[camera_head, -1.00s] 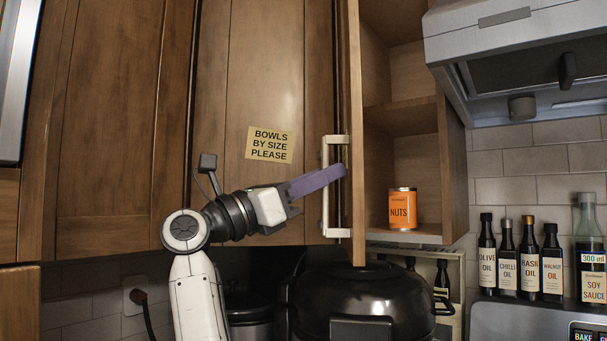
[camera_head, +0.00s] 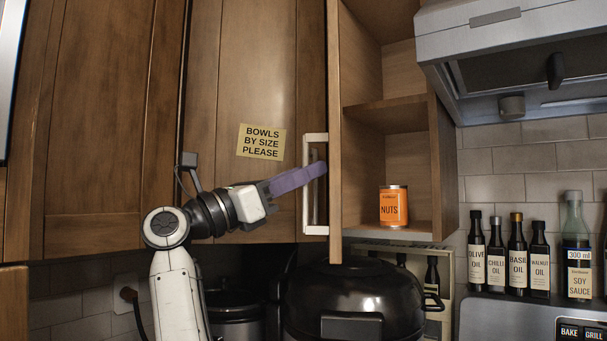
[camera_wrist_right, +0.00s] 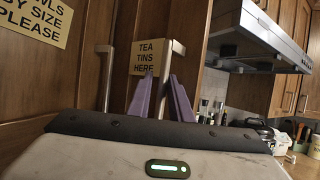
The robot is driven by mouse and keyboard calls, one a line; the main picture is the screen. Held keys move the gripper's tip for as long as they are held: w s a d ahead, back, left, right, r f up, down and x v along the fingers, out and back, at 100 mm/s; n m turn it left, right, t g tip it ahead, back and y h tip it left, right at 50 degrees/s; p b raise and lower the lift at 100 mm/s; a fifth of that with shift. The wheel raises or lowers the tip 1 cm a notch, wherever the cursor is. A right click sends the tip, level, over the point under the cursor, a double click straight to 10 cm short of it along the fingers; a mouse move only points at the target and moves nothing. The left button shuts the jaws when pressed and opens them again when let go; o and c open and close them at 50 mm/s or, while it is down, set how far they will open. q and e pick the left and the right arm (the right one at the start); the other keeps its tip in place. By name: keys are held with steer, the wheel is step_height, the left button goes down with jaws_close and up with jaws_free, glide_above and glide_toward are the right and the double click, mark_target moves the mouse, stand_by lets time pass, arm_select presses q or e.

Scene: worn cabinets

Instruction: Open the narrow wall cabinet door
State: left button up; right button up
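The narrow wall cabinet door (camera_head: 335,120) stands swung open and is seen nearly edge-on in the head view. Its pale bar handle (camera_head: 316,137) sticks out to the left from the door. My right gripper (camera_head: 322,170) reaches the handle from the left with purple fingers. In the right wrist view the handle bar (camera_wrist_right: 173,62) runs down between the two fingers (camera_wrist_right: 159,100), which close around it. The door front there bears a "TEA TINS HERE" note (camera_wrist_right: 147,62). My left gripper is in neither view.
The open cabinet (camera_head: 385,75) holds an orange nuts can (camera_head: 393,206). A wide closed door with a bowls note (camera_head: 261,141) lies to the left, its own handle (camera_wrist_right: 105,75) close by. A range hood (camera_head: 510,55) is at the right; a black pot (camera_head: 355,295) and oil bottles (camera_head: 517,255) stand below.

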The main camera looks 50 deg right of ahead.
steer(key=shift+a, duration=0.1)
steer(key=b+v, duration=0.1)
steer(key=v, duration=0.9)
steer(key=shift+b, duration=0.4)
steer(key=shift+f, duration=0.1)
